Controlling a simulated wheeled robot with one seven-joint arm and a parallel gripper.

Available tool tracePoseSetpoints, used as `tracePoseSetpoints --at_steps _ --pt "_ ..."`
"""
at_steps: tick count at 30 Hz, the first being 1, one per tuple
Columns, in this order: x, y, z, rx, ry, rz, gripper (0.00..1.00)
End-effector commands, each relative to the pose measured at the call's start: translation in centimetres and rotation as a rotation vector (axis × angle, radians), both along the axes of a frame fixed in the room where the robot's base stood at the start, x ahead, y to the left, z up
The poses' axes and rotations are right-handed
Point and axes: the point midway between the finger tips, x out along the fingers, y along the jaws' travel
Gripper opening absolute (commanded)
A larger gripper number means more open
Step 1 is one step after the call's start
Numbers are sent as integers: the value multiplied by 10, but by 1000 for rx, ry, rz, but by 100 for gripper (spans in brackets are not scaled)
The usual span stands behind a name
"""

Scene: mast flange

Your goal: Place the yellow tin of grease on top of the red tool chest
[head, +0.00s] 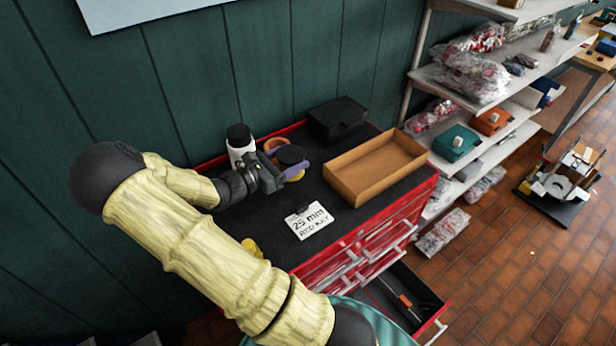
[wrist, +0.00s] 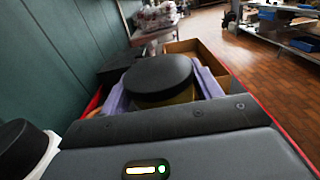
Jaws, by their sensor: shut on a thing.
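The yellow tin of grease (head: 291,156) has a black lid and sits between the purple fingers of my gripper (head: 292,173). In the wrist view, the tin (wrist: 163,82) shows its wide black lid and a strip of yellow body, with a purple finger on each side. My gripper is shut on it. The red tool chest (head: 336,262) has a dark top with a red rim, and the tin is over its back left part. I cannot tell whether the tin's base touches the top, as the gripper hides it.
A white bottle with black cap (head: 240,142) and an orange round thing (head: 276,144) stand close by. A black box (head: 337,117), cardboard tray (head: 372,183) and lettered card (head: 310,221) occupy the top. A yellow thing (head: 251,247) is partly behind my arm. A lower drawer (head: 432,312) is open.

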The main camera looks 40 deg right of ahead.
Motion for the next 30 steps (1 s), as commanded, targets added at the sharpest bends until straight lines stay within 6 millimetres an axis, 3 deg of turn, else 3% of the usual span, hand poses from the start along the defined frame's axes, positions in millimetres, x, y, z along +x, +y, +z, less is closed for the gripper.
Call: tracePoseSetpoints --at_steps 5,15,26,30 --pt "0 -1 -6 -2 2 -2 33" --pt "1 2 -53 -2 2 5 33" --pt "1 2 -58 -2 -1 6 33" --pt "1 2 -70 -2 2 5 33"
